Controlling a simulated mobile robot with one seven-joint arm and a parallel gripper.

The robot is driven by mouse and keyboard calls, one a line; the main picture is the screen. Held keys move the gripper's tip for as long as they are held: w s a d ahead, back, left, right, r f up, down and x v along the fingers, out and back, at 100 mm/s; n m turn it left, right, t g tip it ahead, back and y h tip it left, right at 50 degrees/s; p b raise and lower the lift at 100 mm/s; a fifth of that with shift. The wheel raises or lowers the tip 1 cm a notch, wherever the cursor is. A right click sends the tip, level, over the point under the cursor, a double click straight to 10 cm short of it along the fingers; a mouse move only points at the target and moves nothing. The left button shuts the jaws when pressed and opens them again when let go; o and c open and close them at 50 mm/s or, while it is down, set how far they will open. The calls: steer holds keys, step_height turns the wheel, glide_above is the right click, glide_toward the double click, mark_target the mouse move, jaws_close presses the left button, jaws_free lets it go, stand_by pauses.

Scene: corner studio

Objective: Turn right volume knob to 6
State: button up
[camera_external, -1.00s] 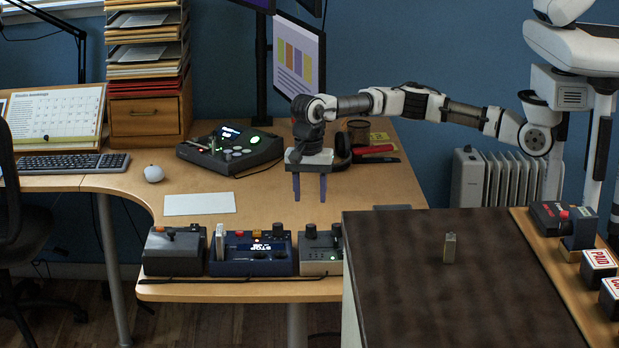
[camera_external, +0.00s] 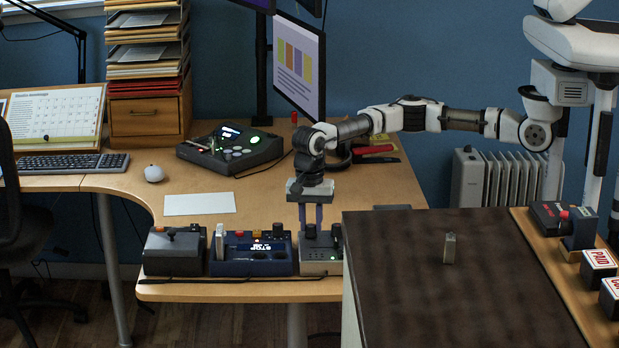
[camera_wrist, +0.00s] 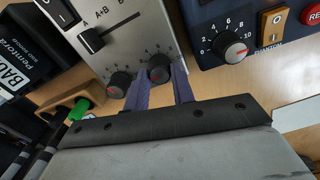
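The grey mixer panel (camera_wrist: 118,33) shows in the wrist view with a slider and two dark knobs. The left volume knob (camera_wrist: 120,84) is free. The right volume knob (camera_wrist: 158,67) sits between my fingertips; its red mark shows, but the number it points to cannot be read. My gripper (camera_wrist: 160,77) is closed to about the knob's width, with fingers against its sides. In the external view my gripper (camera_external: 311,229) points straight down at the grey box (camera_external: 318,254), over the knob on its left side there.
A blue control box (camera_external: 250,262) stands beside the grey one; its knob (camera_wrist: 230,46) and red button show in the wrist view. A grey box with a lever (camera_external: 173,252) stands further left. A dark-topped table (camera_external: 400,290) lies close on the right.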

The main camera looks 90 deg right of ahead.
steer(key=c, duration=0.4)
steer(key=shift+m, duration=0.3)
steer(key=m, duration=0.4)
steer(key=shift+m+b, duration=0.3)
steer(key=m, duration=0.5)
steer(key=shift+b, duration=0.3)
steer(key=m+b, duration=0.1)
steer(key=m, duration=0.4)
steer(key=shift+m, duration=0.4)
steer(key=m+b, duration=0.1)
steer(key=m, duration=0.4)
steer(key=shift+s+a, duration=0.1)
steer(key=shift+m, duration=0.3)
